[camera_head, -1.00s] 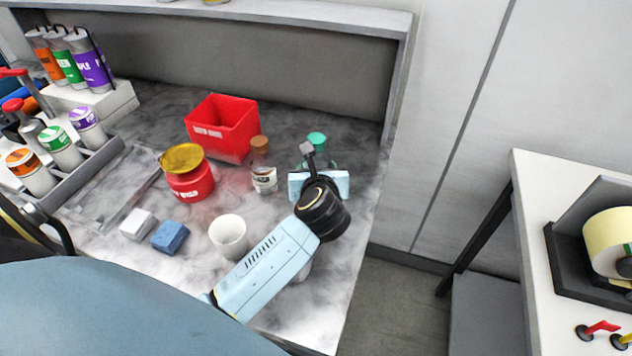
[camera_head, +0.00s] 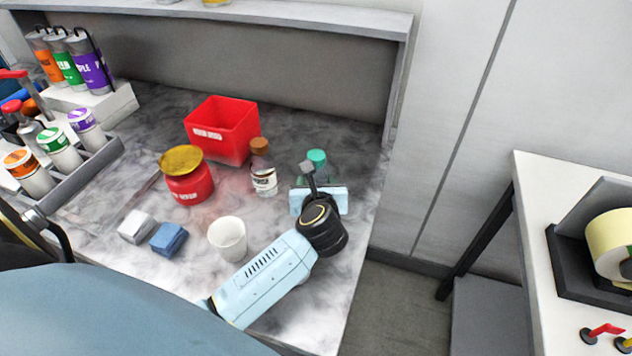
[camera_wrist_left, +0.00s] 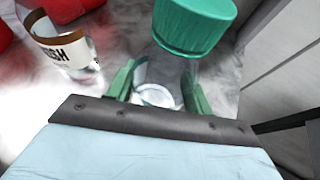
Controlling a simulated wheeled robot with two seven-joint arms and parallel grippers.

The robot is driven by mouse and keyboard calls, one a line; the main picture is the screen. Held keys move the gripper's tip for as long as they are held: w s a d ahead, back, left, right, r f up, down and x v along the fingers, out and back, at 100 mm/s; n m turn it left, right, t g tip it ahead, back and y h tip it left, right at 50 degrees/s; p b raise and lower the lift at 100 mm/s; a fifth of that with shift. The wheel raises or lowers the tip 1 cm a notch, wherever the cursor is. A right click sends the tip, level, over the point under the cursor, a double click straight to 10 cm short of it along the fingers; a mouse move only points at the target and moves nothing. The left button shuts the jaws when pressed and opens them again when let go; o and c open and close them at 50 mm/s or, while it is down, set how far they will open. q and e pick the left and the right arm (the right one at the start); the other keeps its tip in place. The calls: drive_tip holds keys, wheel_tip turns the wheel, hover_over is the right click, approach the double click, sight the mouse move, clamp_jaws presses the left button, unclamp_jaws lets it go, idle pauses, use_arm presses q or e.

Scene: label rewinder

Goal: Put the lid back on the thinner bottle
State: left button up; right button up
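A bottle with a green lid (camera_head: 317,157) stands upright at the right of the marble worktop, partly hidden by my left gripper (camera_head: 319,194). In the left wrist view the green lid (camera_wrist_left: 193,25) is large and near the camera, and a clear glass body shows between the fingers of my left gripper (camera_wrist_left: 158,90). The fingers look closed on this body; no label shows. Left of it stands a bottle with a brown cap (camera_head: 264,178); its label (camera_wrist_left: 66,50), ending in "USH", shows in the left wrist view. I cannot read which bottle is thinner. My right gripper is out of view.
A white cup (camera_head: 228,239), a red can with a gold lid (camera_head: 188,180), a red bin (camera_head: 222,133), and white (camera_head: 136,226) and blue (camera_head: 168,239) blocks stand to the left. The worktop (camera_head: 364,225) ends at the right; a back panel stands behind.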

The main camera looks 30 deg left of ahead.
use_arm(q)
drive_tip(key=o, duration=0.4)
drive_tip(key=shift+r, duration=0.3)
drive_tip(key=v, duration=1.2)
drive_tip(key=shift+f, duration=0.1)
